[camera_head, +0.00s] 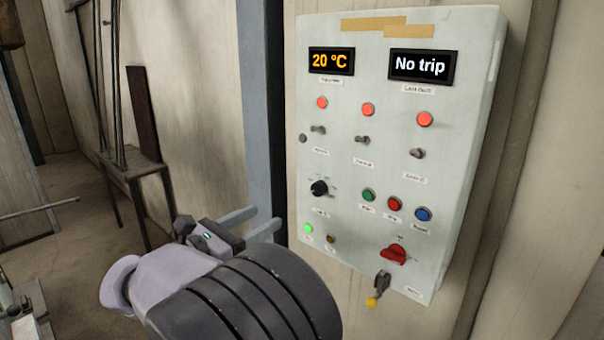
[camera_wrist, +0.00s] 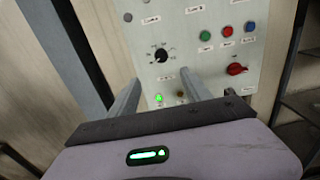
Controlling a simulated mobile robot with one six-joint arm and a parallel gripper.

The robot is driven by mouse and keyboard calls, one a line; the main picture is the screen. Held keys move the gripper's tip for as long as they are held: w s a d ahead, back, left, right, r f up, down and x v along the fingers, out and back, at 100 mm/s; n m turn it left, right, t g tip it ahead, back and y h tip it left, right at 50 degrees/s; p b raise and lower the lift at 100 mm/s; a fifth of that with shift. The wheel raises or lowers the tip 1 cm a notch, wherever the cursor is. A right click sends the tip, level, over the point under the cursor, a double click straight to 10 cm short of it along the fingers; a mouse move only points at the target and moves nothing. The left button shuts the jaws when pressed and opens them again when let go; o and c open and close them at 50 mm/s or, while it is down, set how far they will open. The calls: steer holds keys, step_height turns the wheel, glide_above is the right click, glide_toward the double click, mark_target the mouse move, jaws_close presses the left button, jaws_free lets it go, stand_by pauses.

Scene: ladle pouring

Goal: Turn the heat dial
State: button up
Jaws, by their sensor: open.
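The heat dial, a round black knob with a white pointer mark (camera_head: 319,188), sits on the pale control panel (camera_head: 345,226) in the head view, left of the green, red and blue buttons. It also shows in the wrist view (camera_wrist: 161,56), with scale marks around it. The display (camera_head: 331,61) reads 20 °C. My gripper (camera_head: 264,220) is open and empty, its two grey fingers pointing toward the panel. In the wrist view the fingers (camera_wrist: 158,82) lie below the dial and apart from each other. Nothing is between them, and they do not appear to touch the dial.
A second display (camera_head: 421,66) reads No trip. Three red lamps, toggle switches and green (camera_head: 369,195), red (camera_head: 394,203) and blue (camera_head: 423,214) buttons surround the dial. A dark post (camera_head: 262,100) stands left of the panel.

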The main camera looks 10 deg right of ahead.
mark_target(316, 190)
steer(key=x, duration=1.7)
steer(key=shift+d+f, duration=0.15)
steer(key=shift+d, duration=0.05)
jaws_close()
